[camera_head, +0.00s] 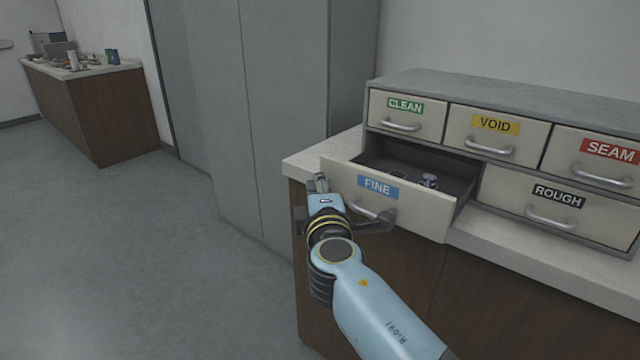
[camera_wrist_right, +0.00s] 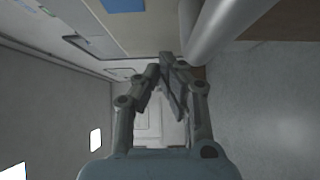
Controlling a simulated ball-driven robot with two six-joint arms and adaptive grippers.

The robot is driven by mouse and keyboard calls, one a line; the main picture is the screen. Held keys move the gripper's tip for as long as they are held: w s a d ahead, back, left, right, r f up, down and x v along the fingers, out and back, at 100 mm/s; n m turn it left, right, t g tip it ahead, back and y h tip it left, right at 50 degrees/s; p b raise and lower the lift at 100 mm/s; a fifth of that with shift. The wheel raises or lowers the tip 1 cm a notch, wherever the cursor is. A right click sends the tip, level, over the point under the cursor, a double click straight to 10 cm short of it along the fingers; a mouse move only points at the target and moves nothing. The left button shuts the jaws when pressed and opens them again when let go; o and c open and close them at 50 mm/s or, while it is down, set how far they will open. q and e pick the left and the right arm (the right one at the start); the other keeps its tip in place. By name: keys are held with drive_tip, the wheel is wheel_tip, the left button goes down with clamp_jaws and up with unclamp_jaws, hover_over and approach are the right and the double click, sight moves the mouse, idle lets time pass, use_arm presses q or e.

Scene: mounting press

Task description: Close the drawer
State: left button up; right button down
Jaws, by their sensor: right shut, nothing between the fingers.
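The drawer labelled FINE (camera_head: 430,215) is pulled out from a grey drawer cabinet (camera_head: 480,88) on a counter. My right gripper (camera_head: 321,182) is at the left part of the drawer front. In the wrist view its fingertips (camera_wrist_right: 168,62) meet, with nothing between them. I cannot tell whether it touches the drawer. My left gripper is not in view.
Drawers labelled CLEAN (camera_head: 405,122), VOID (camera_head: 495,137), SEAM (camera_head: 600,165) and ROUGH (camera_head: 545,205) are shut. The pale counter top (camera_head: 540,262) runs below the cabinet. Tall grey lockers (camera_head: 270,100) stand behind left. The floor (camera_head: 120,250) at left is clear.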

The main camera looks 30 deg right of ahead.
drive_tip(key=shift+w+d, duration=0.1)
drive_tip(key=b, duration=0.3)
approach(366, 157)
drive_tip(key=w, duration=0.2)
drive_tip(key=w+d+r, duration=0.1)
drive_tip(key=w, duration=0.3)
drive_tip(key=shift+d+r, duration=0.3)
drive_tip(key=shift+r, duration=0.05)
drive_tip(key=shift+w+d, duration=0.3)
drive_tip(key=shift+d, duration=0.3)
drive_tip(key=shift+w+d+r, duration=0.1)
drive_tip(key=shift+r, duration=0.2)
